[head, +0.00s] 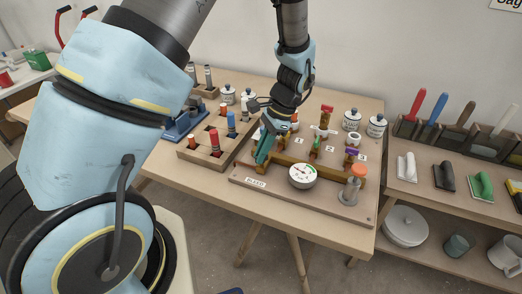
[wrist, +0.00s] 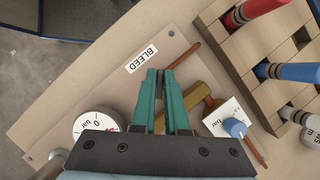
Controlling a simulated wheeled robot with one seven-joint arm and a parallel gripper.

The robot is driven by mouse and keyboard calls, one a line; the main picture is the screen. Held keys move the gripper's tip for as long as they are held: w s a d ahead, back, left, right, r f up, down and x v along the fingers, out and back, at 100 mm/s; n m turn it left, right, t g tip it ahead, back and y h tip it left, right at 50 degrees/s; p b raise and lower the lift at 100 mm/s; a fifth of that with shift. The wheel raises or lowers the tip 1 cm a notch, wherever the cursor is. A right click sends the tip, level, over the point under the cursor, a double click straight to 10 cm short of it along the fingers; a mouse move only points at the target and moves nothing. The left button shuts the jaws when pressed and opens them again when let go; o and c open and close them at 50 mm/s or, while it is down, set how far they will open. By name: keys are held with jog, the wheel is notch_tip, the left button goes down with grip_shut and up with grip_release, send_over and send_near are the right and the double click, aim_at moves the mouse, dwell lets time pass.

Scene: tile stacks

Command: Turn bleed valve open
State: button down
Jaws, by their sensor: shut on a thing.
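In the wrist view, my gripper (wrist: 160,76) has its two teal fingers close together at the inner end of a reddish-brown lever (wrist: 184,57), the bleed valve's handle. The lever points away from the fingertips, up and to the right, beside the BLEED label (wrist: 142,58). The fingers hide the gripped part and the valve body. A brass pipe (wrist: 190,105) runs beside and under the fingers. In the head view, my gripper (head: 262,158) is low over the board's left end, near the BLEED label (head: 256,183); the lever is hard to make out there.
A round pressure gauge (head: 302,175) and an orange-topped fitting (head: 359,171) stand right of my gripper. Several coloured valve handles are behind them. A wooden rack (head: 190,152) with coloured cylinders is close on the left.

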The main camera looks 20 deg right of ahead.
jog(key=n+g, duration=0.1)
jog(key=n, duration=0.3)
jog(key=shift+n+g+h, duration=0.3)
jog(key=shift+g, duration=0.1)
jog(key=shift+n+g+h, duration=0.5)
jog(key=shift+n+g, duration=0.1)
jog(key=shift+n, duration=1.4)
jog(key=c, duration=0.9)
grip_release()
jog(key=shift+c, duration=0.2)
jog(key=b+v, duration=0.2)
jog(key=v, duration=0.8)
jog(key=shift+r+b, duration=0.35)
jog(key=shift+b, duration=0.05)
jog(key=shift+w, duration=0.15)
